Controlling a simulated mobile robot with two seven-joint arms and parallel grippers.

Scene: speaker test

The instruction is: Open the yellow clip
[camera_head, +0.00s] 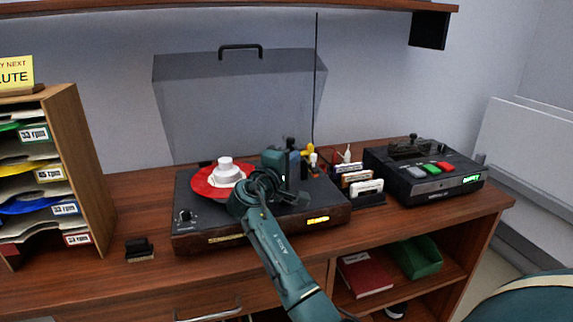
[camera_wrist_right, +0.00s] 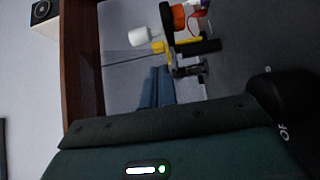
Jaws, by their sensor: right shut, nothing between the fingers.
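The yellow clip (camera_head: 308,149) shows as a small yellow piece by the tonearm at the back right of the turntable (camera_head: 260,238). In the right wrist view, the yellow clip (camera_wrist_right: 159,47) lies just beyond the fingertips, next to a white knob and the dark tonearm parts. My right gripper (camera_head: 288,161) is over the right side of the turntable, close to the clip. Its fingers (camera_wrist_right: 158,74) are together with nothing between them. The gripper partly hides the tonearm in the head view. I cannot tell whether the fingertips touch the clip. My left gripper is not in view.
A red record (camera_head: 208,184) with a white centre piece (camera_head: 226,171) lies on the turntable, under a raised clear lid (camera_head: 235,100). A cartridge rack (camera_head: 370,200) and a tape deck (camera_head: 425,172) stand to the right. A record sorter (camera_head: 75,130) and a brush (camera_head: 139,249) are left.

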